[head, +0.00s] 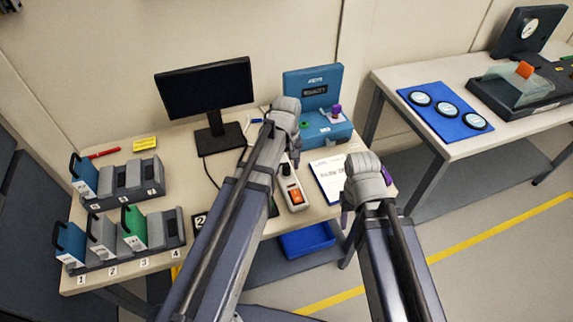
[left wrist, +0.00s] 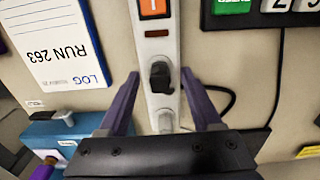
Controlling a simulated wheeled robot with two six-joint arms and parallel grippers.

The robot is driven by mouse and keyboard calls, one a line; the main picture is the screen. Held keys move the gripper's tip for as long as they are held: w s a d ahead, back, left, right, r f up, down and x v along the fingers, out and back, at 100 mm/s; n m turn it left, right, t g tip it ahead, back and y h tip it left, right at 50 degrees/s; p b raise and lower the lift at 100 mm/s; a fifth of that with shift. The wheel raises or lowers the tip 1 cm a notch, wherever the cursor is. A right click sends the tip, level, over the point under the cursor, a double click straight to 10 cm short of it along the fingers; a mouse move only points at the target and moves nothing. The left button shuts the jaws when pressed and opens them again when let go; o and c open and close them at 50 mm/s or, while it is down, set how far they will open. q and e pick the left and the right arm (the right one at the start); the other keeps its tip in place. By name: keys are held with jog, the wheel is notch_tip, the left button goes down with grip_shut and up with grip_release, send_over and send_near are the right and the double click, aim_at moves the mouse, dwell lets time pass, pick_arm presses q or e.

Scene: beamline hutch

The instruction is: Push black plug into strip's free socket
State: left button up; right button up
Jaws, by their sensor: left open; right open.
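The white power strip (head: 296,206) lies on the desk, its orange switch (head: 296,195) toward me. In the left wrist view the strip (left wrist: 156,22) runs down the middle. The black plug (left wrist: 161,77) is upright at the strip's face; I cannot tell how deep it sits. My left gripper (left wrist: 160,80) is open, with one purple finger on each side of the plug. In the head view my left gripper (head: 293,150) is over the strip's far end and hides part of it. My right gripper (head: 366,200) is open and empty by the desk's right edge.
A log sheet (head: 328,175) lies right of the strip, and a blue instrument (head: 325,130) stands behind it. A monitor (head: 205,88) and slotted racks (head: 155,230) are on the left. A black cable (left wrist: 232,100) curves beside the strip. A blue bin (head: 306,241) is below the desk.

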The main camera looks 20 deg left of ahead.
pick_arm(q)
notch_tip(320, 180, up, 7)
jog(key=p, duration=0.6)
pick_arm(e)
notch_tip(320, 180, up, 7)
